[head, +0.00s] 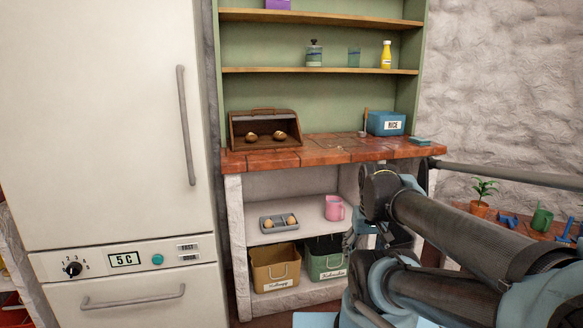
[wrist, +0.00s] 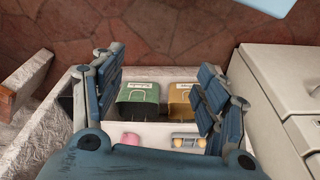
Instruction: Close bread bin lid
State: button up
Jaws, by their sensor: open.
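The brown wooden bread bin (head: 236,133) stands at the left end of the tiled counter in the head view. Its front is open and two round bread rolls (head: 265,136) show inside. Its lid (head: 264,112) appears raised at the top, with a handle bar along it. The bin is not visible in the wrist view. My gripper (wrist: 160,62) is open and empty, its two fingers spread wide in the wrist view. It is well away from the bin, to the right and lower, in front of the shelf under the counter. In the head view my arm mostly hides it.
The tiled counter (head: 330,150) is clear between the bin and a blue rice box (head: 377,124). A large fridge (head: 105,120) stands close on the left. Below are a pink jug (head: 334,208), a grey tray (head: 265,225), a yellow crate (head: 275,275) and a green crate (head: 326,263).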

aim_at(271, 118)
jog(key=u, duration=0.3)
jog(key=k, duration=0.65)
jog(key=u, duration=0.55)
jog(key=k, duration=0.65)
jog(key=u, duration=0.1)
jog(key=i, duration=0.95)
jog(key=z, duration=0.65)
jog(key=i, duration=0.95)
jog(key=z, duration=0.3)
